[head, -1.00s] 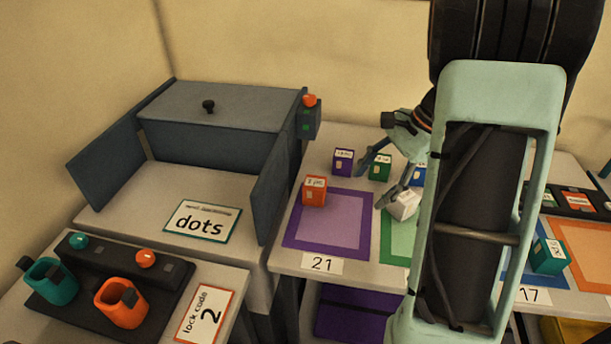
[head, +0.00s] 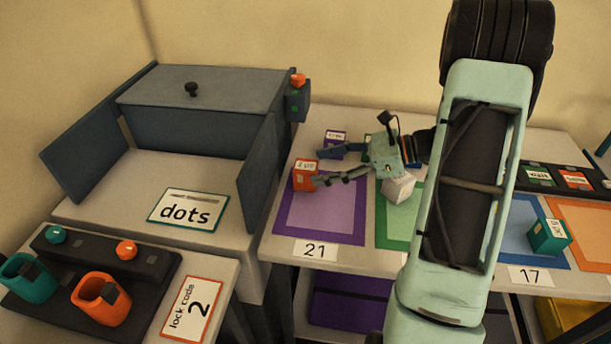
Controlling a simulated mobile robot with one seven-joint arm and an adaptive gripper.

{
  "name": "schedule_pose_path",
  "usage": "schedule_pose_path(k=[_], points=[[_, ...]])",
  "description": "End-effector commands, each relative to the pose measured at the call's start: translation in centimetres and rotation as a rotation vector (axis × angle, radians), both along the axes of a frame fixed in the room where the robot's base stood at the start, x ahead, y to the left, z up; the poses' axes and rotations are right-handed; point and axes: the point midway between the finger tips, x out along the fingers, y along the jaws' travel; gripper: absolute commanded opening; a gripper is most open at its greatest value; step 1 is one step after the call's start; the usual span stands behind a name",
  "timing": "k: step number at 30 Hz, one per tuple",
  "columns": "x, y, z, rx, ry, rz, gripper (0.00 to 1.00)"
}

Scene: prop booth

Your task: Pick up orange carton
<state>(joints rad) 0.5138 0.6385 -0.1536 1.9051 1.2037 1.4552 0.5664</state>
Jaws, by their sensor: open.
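The orange carton (head: 304,180) stands upright at the back left corner of the purple mat (head: 351,233), with a white label on its top. My gripper (head: 318,167) is open and points left. Its near finger reaches to the carton's right side, and its far finger lies behind, close to the purple carton. I cannot tell whether the near finger touches the orange carton.
A purple carton (head: 335,139) stands just behind the orange one. A white carton (head: 398,188) sits under my gripper's wrist. A grey bin (head: 258,177) with open doors stands left. A teal carton (head: 548,236) stands at right on the blue mat.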

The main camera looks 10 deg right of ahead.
Motion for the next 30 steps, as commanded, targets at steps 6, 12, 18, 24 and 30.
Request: schedule_pose_path(k=[6, 12, 18, 24, 30], points=[[0.7, 1.6, -1.2, -0.001, 0.001, 0.003, 0.59], [1.7, 4.0, -2.5, -0.001, 0.000, 0.002, 0.59], [1.9, 4.3, -2.6, -0.002, 0.000, -0.001, 0.59], [1.9, 4.3, -2.5, -0.002, 0.000, -0.001, 0.44], [1.9, 4.2, -2.5, -0.002, 0.000, -0.001, 0.22]])
